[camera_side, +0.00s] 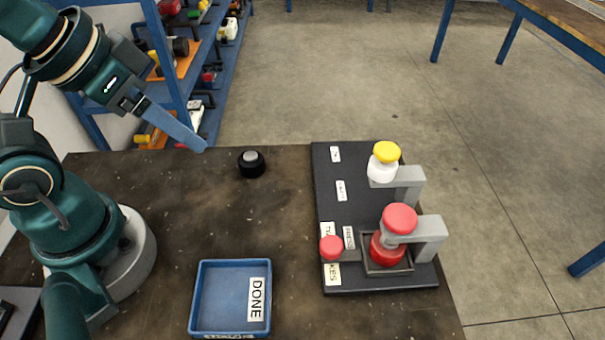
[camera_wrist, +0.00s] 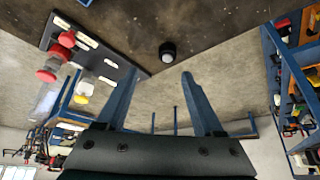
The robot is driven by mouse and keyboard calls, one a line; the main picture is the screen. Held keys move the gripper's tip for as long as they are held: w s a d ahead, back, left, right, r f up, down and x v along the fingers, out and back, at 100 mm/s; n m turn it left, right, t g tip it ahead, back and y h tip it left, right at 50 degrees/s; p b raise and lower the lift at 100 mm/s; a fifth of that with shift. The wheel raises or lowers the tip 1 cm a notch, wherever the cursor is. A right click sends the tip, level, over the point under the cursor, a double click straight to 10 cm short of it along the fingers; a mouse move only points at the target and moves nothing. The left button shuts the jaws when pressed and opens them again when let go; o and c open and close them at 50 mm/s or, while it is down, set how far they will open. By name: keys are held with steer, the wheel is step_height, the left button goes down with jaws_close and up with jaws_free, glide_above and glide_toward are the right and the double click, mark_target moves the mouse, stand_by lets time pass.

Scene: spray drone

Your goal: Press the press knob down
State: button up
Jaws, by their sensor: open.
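A large round red knob (camera_side: 400,217) sits on top of a grey bracket at the front right of a dark board. It appears to be the press knob; a nearby label seems to read PRESS. Beneath it is a red round part (camera_side: 387,250) in a square dark frame. A smaller red knob (camera_side: 331,247) is on the bracket's left. The red knobs also show at the upper left of the wrist view (camera_wrist: 50,67). My gripper (camera_side: 203,147) is raised at the upper left, well away from the board. Its blue fingers are apart and empty in the wrist view (camera_wrist: 163,74).
The dark board (camera_side: 352,208) also carries a yellow-topped white part (camera_side: 386,158) in a grey holder at the back. A black round object with a grey top (camera_side: 252,164) stands left of the board. A blue DONE tray (camera_side: 228,291) lies in front. The table between is clear.

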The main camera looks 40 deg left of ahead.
steer(key=shift+s, duration=0.15)
steer(key=c, duration=0.7)
steer(key=shift+s+r, duration=0.1)
jaws_close()
steer(key=w+d+r+m+h, duration=0.1)
steer(key=w+d+r, duration=0.2)
steer(key=r, duration=0.2)
steer(key=w+d+r+m, duration=0.2)
steer(key=w+r, duration=0.1)
steer(key=r, duration=0.2)
steer(key=w+d+r+m+h, duration=0.1)
steer(key=w+d+r, duration=0.15)
steer(key=r, duration=0.25)
steer(key=w+d+f+m+g, duration=0.1)
steer(key=d+f+m, duration=0.1)
steer(key=d, duration=0.6)
steer(key=d+f+m+g, duration=0.2)
steer(key=d+f+m, duration=0.1)
steer(key=d, duration=0.4)
steer(key=shift+w+d+f, duration=0.15)
steer(key=shift+w+d, duration=0.2)
steer(key=shift+w, duration=0.05)
